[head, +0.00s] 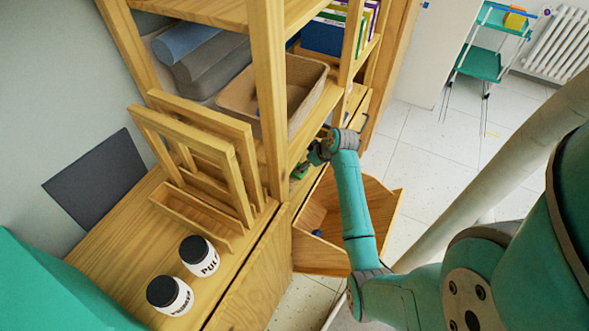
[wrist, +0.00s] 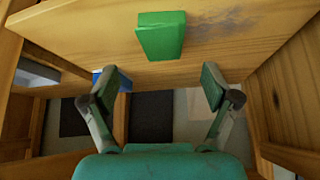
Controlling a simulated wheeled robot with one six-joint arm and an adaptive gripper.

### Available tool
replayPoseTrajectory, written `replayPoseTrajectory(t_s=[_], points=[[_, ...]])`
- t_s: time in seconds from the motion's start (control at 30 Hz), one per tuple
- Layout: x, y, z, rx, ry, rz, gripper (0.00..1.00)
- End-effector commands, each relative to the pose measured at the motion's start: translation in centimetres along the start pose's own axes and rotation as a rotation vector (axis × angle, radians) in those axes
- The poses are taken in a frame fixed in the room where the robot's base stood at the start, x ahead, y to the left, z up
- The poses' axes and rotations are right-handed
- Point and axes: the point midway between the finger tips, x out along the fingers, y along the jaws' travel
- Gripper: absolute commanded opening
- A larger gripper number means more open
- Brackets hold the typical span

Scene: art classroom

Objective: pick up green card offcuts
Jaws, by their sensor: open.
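The green card offcuts (wrist: 160,36) show in the wrist view as a small thick green stack on a wooden board, at the top centre. My gripper (wrist: 156,88) is open, with its two fingers spread wide and nothing between them. The offcuts lie beyond the fingertips, roughly centred between them and apart from both. In the head view my gripper (head: 309,163) is at the side of the wooden shelf unit. A small green patch shows beside it there, but I cannot tell whether it is the offcuts or a fingertip.
An open wooden drawer or bin (head: 312,258) with a blue item (head: 317,233) is below my arm. Wooden frames (head: 235,178) and two labelled jars (head: 199,256) stand on the cabinet. A beige basket (head: 303,80) sits on the shelf. The tiled floor (head: 432,160) at right has free room.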

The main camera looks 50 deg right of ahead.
Motion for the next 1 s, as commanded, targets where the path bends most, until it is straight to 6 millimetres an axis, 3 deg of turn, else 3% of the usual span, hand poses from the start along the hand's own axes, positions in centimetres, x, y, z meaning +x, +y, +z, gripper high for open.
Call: replayPoseTrajectory(t_s=[0.27,0.6,0.9,1.0], points=[[2.1,-0.2,0.0,0.0,-0.001,-0.001,0.87],[6.3,-0.5,0.1,0.0,-0.001,0.0,0.87],[6.7,-0.4,0.1,0.0,0.001,0.002,0.87],[6.7,-0.4,0.1,0.0,0.001,0.002,0.65]])
